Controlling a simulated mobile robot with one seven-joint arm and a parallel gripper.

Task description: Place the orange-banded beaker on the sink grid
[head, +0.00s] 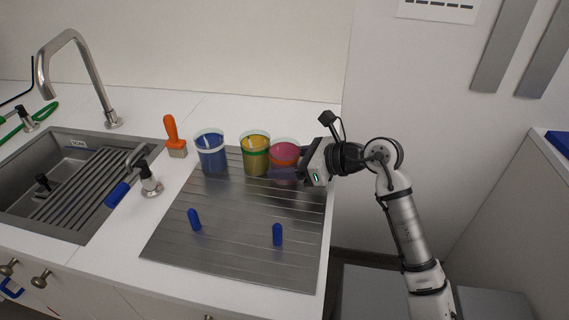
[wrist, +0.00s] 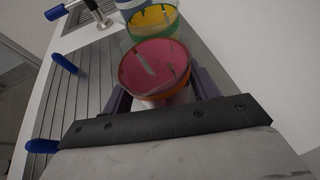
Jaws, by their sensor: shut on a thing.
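The orange-banded beaker (head: 285,150) holds pink contents and stands at the back right of the steel drainboard. My gripper (head: 284,172) reaches it from the right and is shut on it. In the wrist view the beaker (wrist: 155,66) shows its orange band near the rim, with a dark finger on each side. Its base is hidden, so I cannot tell whether it touches the drainboard. The sink grid (head: 88,190), a ribbed grey rack, lies in the sink at the far left.
A green-banded beaker (head: 256,158) with yellow contents stands close left of the held one. A blue beaker (head: 211,155) and orange-handled brush (head: 174,140) are farther left. Blue pegs (head: 194,220) rise from the drainboard (head: 235,255). Blue-handled tap (head: 148,180) and tall faucet (head: 80,60) flank the sink.

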